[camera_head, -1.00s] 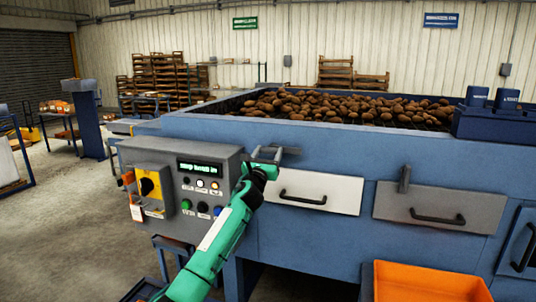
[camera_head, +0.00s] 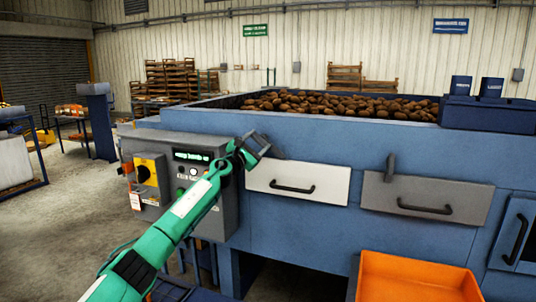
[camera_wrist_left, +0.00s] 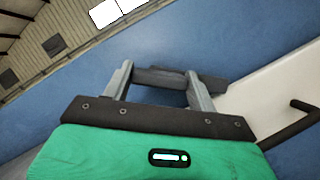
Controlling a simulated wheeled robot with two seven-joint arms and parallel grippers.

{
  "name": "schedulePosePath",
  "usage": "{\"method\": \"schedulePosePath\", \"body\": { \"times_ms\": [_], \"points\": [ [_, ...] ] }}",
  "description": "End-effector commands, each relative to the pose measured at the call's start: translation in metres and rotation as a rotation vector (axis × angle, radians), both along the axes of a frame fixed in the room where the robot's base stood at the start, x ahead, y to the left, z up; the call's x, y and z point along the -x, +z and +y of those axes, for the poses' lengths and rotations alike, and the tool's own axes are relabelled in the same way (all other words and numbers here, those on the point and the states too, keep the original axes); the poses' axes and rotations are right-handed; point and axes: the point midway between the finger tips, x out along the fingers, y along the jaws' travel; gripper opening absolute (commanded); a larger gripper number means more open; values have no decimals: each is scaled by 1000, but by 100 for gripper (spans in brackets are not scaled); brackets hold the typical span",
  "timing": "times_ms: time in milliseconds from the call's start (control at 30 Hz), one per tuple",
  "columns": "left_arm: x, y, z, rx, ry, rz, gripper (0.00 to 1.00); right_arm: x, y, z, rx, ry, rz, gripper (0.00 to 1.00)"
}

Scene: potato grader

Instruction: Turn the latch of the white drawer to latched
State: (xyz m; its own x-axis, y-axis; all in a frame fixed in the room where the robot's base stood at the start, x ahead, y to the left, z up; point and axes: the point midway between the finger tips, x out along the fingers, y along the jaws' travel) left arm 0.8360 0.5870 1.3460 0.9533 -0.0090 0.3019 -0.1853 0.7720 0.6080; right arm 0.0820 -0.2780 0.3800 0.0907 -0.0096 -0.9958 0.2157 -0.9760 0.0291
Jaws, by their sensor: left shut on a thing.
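The white drawer (camera_head: 325,186) is shut in the blue grader's front, with a black bar handle. It also shows at the right of the left wrist view (camera_wrist_left: 285,84). Its grey latch (camera_head: 277,154) is at the drawer's upper left corner, partly hidden by my gripper. In the left wrist view the latch bar (camera_wrist_left: 212,84) crosses between the fingers, tilted against the drawer's top edge. My left gripper (camera_head: 258,145) is shut on the latch, the arm reaching up from the lower left. My right gripper is not in view.
A control box (camera_head: 180,208) with buttons and a yellow switch stands close left of my gripper. A grey drawer (camera_head: 428,197) with an upright latch (camera_head: 390,167) is to the right. An orange crate (camera_head: 415,281) stands below it. Potatoes (camera_head: 340,103) fill the bed above.

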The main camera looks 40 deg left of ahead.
Motion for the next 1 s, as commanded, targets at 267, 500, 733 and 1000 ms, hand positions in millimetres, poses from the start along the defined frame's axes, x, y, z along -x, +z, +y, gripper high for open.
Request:
{"method": "schedulePosePath", "body": {
  "times_ms": [267, 500, 733, 1000],
  "points": [
    [0, -2, 6, -262, -5, 60, 17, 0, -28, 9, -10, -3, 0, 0],
    [0, -1, 6, -480, -5, 114, 17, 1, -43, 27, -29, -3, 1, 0],
    [0, 1, 6, -668, -6, 160, 17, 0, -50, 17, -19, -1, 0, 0],
    [-1, 1, 5, -822, -6, 197, 17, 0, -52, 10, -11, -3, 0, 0]
  ]
}}
